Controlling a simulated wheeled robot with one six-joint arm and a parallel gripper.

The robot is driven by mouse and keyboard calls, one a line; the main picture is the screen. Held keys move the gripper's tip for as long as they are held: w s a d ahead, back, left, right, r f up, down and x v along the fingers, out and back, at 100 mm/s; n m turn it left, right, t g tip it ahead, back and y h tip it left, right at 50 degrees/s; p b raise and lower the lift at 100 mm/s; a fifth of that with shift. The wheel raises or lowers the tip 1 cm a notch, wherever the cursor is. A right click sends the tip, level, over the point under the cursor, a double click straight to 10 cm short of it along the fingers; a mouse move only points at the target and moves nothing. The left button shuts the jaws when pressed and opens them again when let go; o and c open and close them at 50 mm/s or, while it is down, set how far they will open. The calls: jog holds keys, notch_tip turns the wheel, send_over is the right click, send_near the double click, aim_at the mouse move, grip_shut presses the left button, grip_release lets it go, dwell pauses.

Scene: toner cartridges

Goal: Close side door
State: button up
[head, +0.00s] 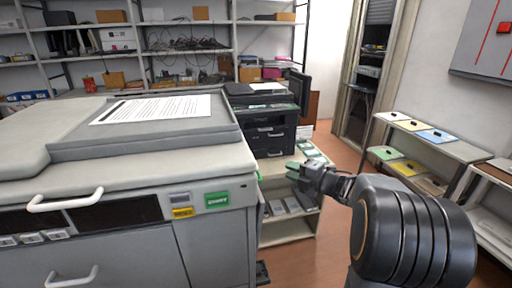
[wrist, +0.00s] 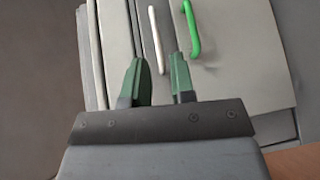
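The large grey copier (head: 218,250) fills the left of the head view, and its right side is mostly hidden there. In the wrist view a flat grey panel (wrist: 240,60), which looks like the side door, carries a green handle (wrist: 193,30). A thin white handle (wrist: 156,38) is left of the green one. I cannot tell how far the panel stands open. My gripper (head: 294,172) is just right of the copier's top right corner. In the wrist view my gripper (wrist: 158,75) has its two green-tipped fingers apart with nothing between them, short of the white handle.
A black printer (head: 268,130) stands on a low shelf unit (head: 290,237) beyond the copier. A rack with coloured folders (head: 430,140) stands along the right wall. Full shelves (head: 190,52) line the back.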

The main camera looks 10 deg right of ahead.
jog(key=w+a+n+y+p, duration=0.1)
jog(key=w+a, duration=0.1)
jog(key=a, duration=0.1)
jog(key=w+a+n+g+y+p, duration=0.1)
jog(key=w+a+p, duration=0.1)
jog(key=w+a, duration=0.1)
jog(key=w+a+n+g+y+p, duration=0.1)
jog(key=w+a, duration=0.1)
jog(key=a, duration=0.2)
jog(key=shift+w, duration=0.3)
jog(key=shift+c, duration=0.3)
grip_shut()
